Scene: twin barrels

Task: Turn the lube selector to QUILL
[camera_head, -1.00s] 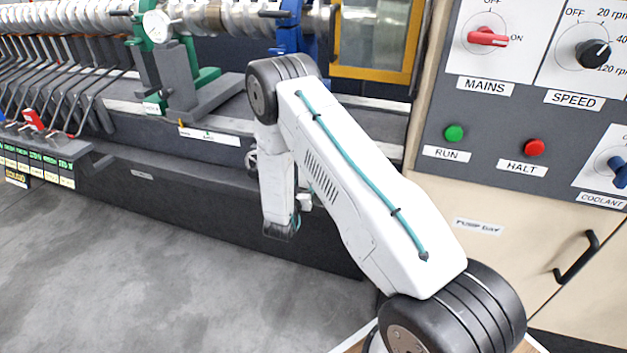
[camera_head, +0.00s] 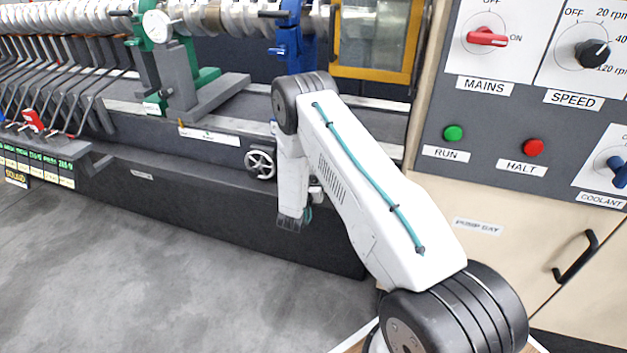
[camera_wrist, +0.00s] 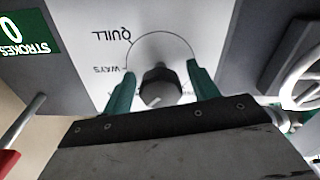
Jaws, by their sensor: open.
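The lube selector is a dark knob (camera_wrist: 160,87) on a pale plate (camera_wrist: 85,30) in the wrist view. A thin arc curves around it, with QUILL (camera_wrist: 112,35) and WAYS (camera_wrist: 110,70) printed upside down on its left. A pale pointer mark on the knob faces down-left in the picture, away from QUILL. My gripper (camera_wrist: 162,70) is open, with one green finger on each side of the knob. I cannot tell whether either finger touches it. Part of the plate and any further label are hidden behind the gripper. In the head view the selector is hidden.
In the wrist view a pale handwheel (camera_wrist: 303,82) is close on the right, and a green STROKES label (camera_wrist: 30,30) and a red-ended lever (camera_wrist: 8,160) are on the left. In the head view the control panel (camera_head: 490,130) stands right of my arm; the floor (camera_head: 150,280) is clear.

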